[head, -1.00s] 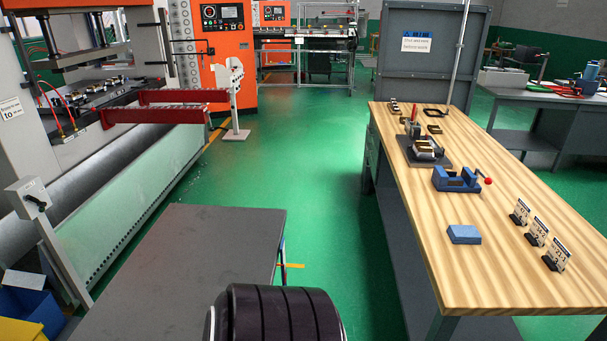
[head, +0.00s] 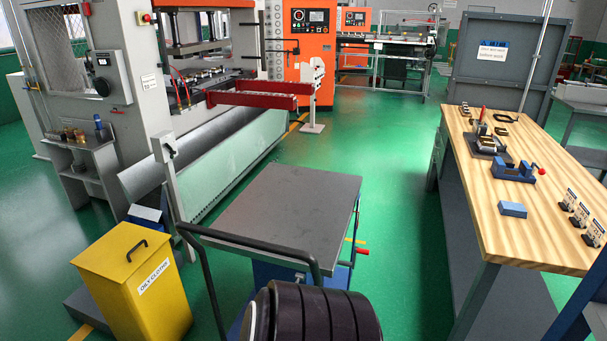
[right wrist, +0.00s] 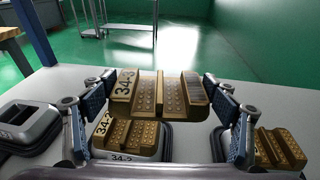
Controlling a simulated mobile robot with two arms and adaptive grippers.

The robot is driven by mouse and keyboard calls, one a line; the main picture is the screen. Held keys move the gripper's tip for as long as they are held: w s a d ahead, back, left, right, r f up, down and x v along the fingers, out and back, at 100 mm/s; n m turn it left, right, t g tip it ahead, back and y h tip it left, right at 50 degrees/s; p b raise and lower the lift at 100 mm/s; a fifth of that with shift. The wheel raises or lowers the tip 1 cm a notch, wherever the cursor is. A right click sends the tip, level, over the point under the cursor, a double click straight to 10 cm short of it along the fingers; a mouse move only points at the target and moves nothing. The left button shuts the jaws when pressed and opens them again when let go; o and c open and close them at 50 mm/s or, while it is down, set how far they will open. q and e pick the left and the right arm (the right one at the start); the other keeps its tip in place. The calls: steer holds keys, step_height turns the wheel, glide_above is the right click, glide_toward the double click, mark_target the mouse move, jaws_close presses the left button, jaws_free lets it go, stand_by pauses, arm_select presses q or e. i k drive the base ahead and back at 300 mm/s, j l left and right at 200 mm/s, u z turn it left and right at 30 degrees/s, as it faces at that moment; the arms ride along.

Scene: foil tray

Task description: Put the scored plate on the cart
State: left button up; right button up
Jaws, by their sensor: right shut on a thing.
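In the right wrist view my right gripper (right wrist: 160,95) is shut on a brass-coloured plate (right wrist: 172,92). This plate is grooved and dimpled, with a black number at its left end. It appears to be held above two similar plates on dark stands: one (right wrist: 128,132) marked 34-2 below it, another (right wrist: 280,148) at lower right. In the head view the cart (head: 285,205) has a bare grey top, a dark push handle and blue parts beneath. My left gripper is not in view.
An empty dark stand (right wrist: 35,122) is at left in the wrist view. In the head view a yellow bin (head: 130,280) stands left of the cart. A wooden workbench (head: 520,225) with fixtures and a blue block (head: 512,209) is at right. Green floor lies between cart and workbench.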

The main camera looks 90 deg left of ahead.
mark_target(307, 180)
steer(key=u, duration=3.2)
